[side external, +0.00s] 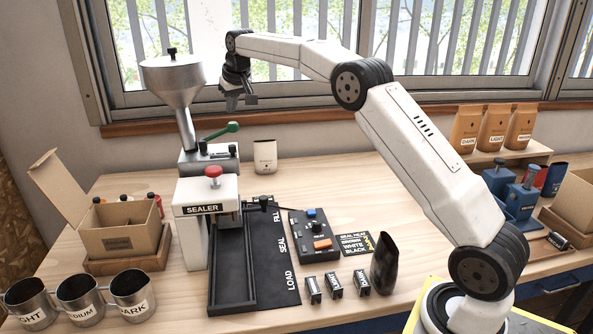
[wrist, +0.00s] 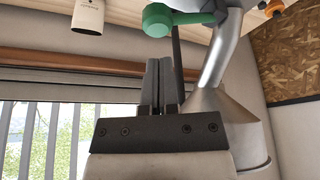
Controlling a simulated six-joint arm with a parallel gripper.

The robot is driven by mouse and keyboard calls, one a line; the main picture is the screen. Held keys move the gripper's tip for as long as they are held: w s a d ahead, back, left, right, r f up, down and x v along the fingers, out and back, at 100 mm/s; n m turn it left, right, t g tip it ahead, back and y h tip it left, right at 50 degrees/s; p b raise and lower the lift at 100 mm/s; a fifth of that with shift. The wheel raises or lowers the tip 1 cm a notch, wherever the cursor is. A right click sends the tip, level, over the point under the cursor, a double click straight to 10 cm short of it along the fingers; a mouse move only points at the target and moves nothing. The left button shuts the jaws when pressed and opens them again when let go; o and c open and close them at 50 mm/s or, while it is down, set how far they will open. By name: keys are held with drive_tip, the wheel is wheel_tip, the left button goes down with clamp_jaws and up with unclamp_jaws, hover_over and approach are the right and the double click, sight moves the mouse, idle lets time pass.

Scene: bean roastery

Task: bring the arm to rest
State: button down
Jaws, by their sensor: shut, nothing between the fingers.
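My gripper (side external: 236,101) is shut and empty. In the side external view it hangs in the air at the back left, in front of the window and just right of the metal hopper (side external: 172,82). My white arm reaches up and left from its base at the right. In the wrist view the two fingers of my gripper (wrist: 159,62) stand close together with nothing between them. The green lever handle (wrist: 160,20) shows beyond the fingertips, and the hopper's pipe is to their right.
The sealer (side external: 207,195) stands below left, beside a black mat (side external: 275,270). A white pouch (side external: 265,155) stands at the back. A control box (side external: 311,238), several small blocks and a dark pouch (side external: 384,264) are right of the mat. Metal cups (side external: 80,298) and an open carton (side external: 125,230) stand left.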

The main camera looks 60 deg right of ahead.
sight(234, 123)
drive_tip(key=shift+f, duration=0.45)
drive_tip(key=shift+f, duration=2.55)
idle(1.7)
drive_tip(key=shift+r, duration=3.05)
